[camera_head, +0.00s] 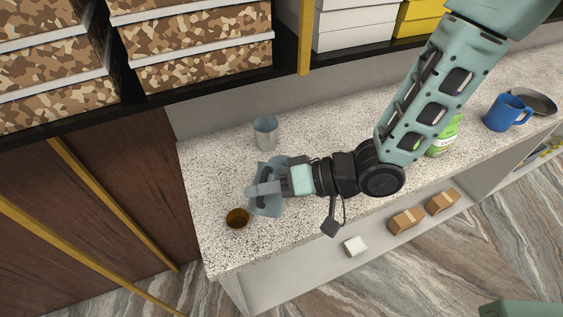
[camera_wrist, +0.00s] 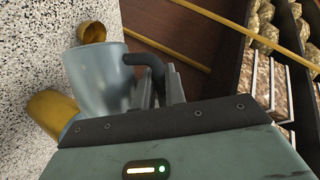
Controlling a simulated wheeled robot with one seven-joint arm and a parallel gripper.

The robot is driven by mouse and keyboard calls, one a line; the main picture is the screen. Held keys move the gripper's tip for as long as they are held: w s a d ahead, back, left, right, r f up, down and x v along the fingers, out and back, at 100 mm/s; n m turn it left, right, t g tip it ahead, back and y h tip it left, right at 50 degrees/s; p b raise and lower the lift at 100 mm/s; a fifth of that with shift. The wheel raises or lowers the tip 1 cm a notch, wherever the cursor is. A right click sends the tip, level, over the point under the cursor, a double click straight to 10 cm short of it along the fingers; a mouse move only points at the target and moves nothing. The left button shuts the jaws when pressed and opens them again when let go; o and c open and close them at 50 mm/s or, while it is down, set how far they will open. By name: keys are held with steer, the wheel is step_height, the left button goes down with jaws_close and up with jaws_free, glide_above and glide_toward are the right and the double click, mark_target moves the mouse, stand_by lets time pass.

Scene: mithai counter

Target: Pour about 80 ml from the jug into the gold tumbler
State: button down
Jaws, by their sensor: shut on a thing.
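My gripper (camera_head: 272,187) is shut on the grey-blue jug (camera_head: 266,206) above the left part of the counter. In the wrist view the fingers (camera_wrist: 161,88) close on the dark handle of the jug (camera_wrist: 98,82). Its opening faces the upper part of that view; the liquid inside cannot be made out. The gold tumbler (camera_head: 237,218) stands on the counter just left of and below the jug in the head view, its inside dark amber. The wrist view shows two gold shapes, one beyond the jug's rim and one partly hidden behind the jug; I cannot tell which is the tumbler.
A silver tumbler (camera_head: 265,132) stands behind the jug. A green-labelled container (camera_head: 442,140), a blue mug (camera_head: 507,113) and a dark bowl (camera_head: 536,101) are on the right of the speckled counter (camera_head: 222,165). Small boxes (camera_head: 407,221) sit on the lower shelf.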

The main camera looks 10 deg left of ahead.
mark_target(266, 172)
steer(key=shift+w+r, duration=0.1)
steer(key=shift+r, duration=0.2)
steer(key=shift+w+r+m+g+p, duration=0.5)
steer(key=shift+r+m+p, duration=0.15)
steer(key=shift+p, duration=0.7)
steer(key=shift+w+d+r+m+g+y+p, duration=0.15)
steer(key=shift+w+r+m+g+y+p, duration=0.2)
steer(key=shift+w+r+m+p, duration=0.4)
stand_by(0.5)
steer(key=shift+w+d+r+g+p, duration=0.1)
steer(key=shift+w+r+g+p, duration=0.15)
steer(key=shift+w+p, duration=0.55)
